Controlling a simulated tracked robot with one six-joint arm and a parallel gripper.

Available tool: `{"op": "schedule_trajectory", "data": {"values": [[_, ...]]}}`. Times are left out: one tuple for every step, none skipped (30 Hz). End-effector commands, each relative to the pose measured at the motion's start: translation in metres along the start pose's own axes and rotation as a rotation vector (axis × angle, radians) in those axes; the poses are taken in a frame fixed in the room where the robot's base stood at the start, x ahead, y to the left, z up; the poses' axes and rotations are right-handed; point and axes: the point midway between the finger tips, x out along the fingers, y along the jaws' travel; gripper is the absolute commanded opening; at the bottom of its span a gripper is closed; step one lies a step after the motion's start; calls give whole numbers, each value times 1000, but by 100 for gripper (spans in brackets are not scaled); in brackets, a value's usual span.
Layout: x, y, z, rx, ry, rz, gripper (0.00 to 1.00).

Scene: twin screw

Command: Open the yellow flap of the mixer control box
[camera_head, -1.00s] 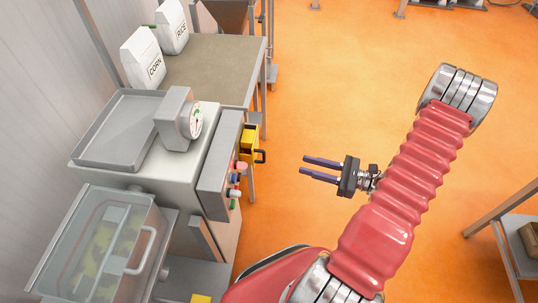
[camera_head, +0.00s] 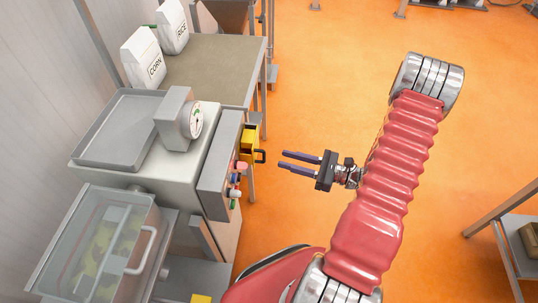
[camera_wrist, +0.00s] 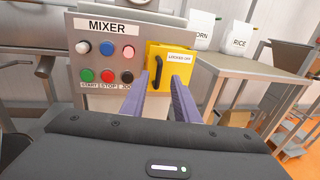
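The mixer control box (camera_wrist: 112,58) is a grey panel labelled MIXER with several round buttons; it also shows edge-on in the head view (camera_head: 220,168). The yellow flap (camera_wrist: 181,59) with a black handle (camera_wrist: 158,72) is on its right side in the wrist view, and appears closed. In the head view the flap (camera_head: 248,140) faces right, its handle (camera_head: 260,155) sticking out. My gripper (camera_head: 282,160) is open and empty, a short way right of the handle and apart from it. In the wrist view its fingers (camera_wrist: 160,98) point at the flap, straddling the handle's line.
A table (camera_head: 225,65) behind holds white CORN (camera_head: 142,60) and RICE (camera_head: 172,26) bags. Orange floor right of the box is clear.

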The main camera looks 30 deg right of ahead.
Motion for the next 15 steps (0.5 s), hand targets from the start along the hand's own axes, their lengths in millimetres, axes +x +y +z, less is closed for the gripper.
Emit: {"op": "schedule_trajectory", "data": {"values": [[7,1,0,0,0,3,28],[11,1,0,1,0,3,28],[16,1,0,1,0,3,28],[20,1,0,1,1,3,28],[23,1,0,1,1,3,28],[28,1,0,1,1,3,28],[32,1,0,1,1,3,28],[35,1,0,1,1,3,28],[40,1,0,1,1,3,28],[44,1,0,1,1,3,28],[47,1,0,1,1,3,28],[51,1,0,1,1,3,28],[54,1,0,1,1,2,28],[57,1,0,1,1,2,28],[60,1,0,1,1,2,28]]}}
